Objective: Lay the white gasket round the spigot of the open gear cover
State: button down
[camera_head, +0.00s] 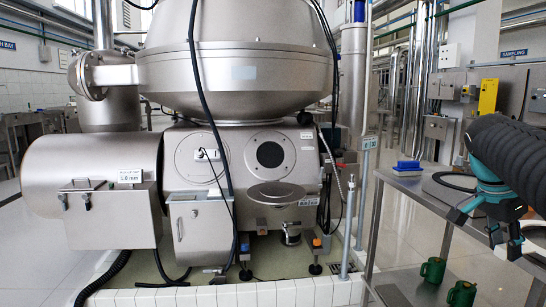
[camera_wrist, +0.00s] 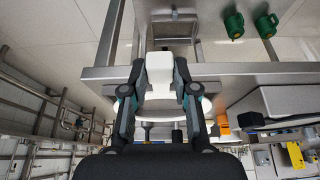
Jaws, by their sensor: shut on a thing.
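The open gear cover (camera_head: 275,192) is a round metal disc folded down flat in front of the separator, below the dark round opening (camera_head: 270,154) in its housing. I cannot make out the spigot clearly. My gripper (camera_head: 487,228) is at the right of the head view, over the side table and well away from the cover. In the wrist view my gripper (camera_wrist: 160,78) is shut on a white block-like part of the gasket (camera_wrist: 160,68). A pale curved edge shows behind the fingers; how it joins the block is hidden.
The metal side table (camera_head: 410,185) carries a blue brush-like block (camera_head: 407,165) and a dark ring (camera_head: 455,181). A thin upright pipe (camera_head: 346,225) stands between machine and table. Floor in front of the separator is partly clear.

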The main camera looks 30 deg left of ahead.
jog(key=shift+s+r+p, duration=0.1)
jog(key=shift+r+p, duration=2)
jog(key=shift+r, duration=0.9)
